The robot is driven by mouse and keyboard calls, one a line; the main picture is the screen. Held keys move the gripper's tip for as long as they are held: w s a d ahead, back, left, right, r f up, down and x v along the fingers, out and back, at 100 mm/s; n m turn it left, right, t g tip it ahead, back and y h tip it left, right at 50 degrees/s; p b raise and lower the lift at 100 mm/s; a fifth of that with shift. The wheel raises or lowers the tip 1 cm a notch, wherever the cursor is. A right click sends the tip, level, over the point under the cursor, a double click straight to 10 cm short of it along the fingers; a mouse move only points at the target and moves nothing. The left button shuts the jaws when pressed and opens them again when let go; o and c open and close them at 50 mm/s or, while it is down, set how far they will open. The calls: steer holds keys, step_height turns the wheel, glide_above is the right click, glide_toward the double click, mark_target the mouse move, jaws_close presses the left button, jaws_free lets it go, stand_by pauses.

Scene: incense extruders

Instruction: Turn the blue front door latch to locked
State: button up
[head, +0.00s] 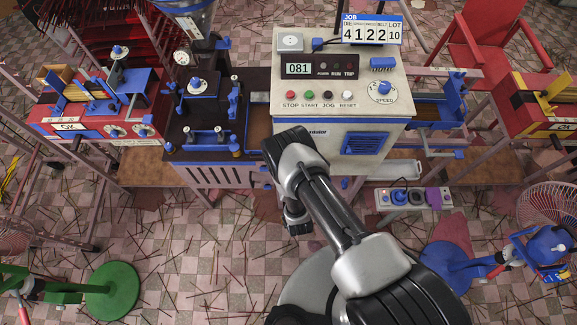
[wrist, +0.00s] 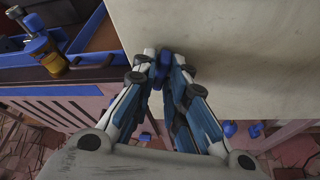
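The blue front door latch (wrist: 162,72) shows in the wrist view as a small dark blue piece against the cream machine front. My gripper (wrist: 165,60) reaches it from below, with its fingertips drawn close together on either side of the blue piece. It looks shut on the latch, though the contact is partly hidden by the fingers. I cannot read the latch's angle clearly. In the head view my arm covers the latch and gripper tips at the lower left of the cream machine (head: 343,105).
A blue louvred vent (head: 367,145) is on the machine front, right of my arm. A dark bench with blue fixtures (head: 205,137) adjoins on the left. Thin sticks litter the floor.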

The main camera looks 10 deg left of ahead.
steer(key=o, duration=0.3)
steer(key=v, duration=0.7)
steer(key=shift+s+d, duration=0.1)
steer(key=shift+s, duration=0.15)
stand_by(0.5)
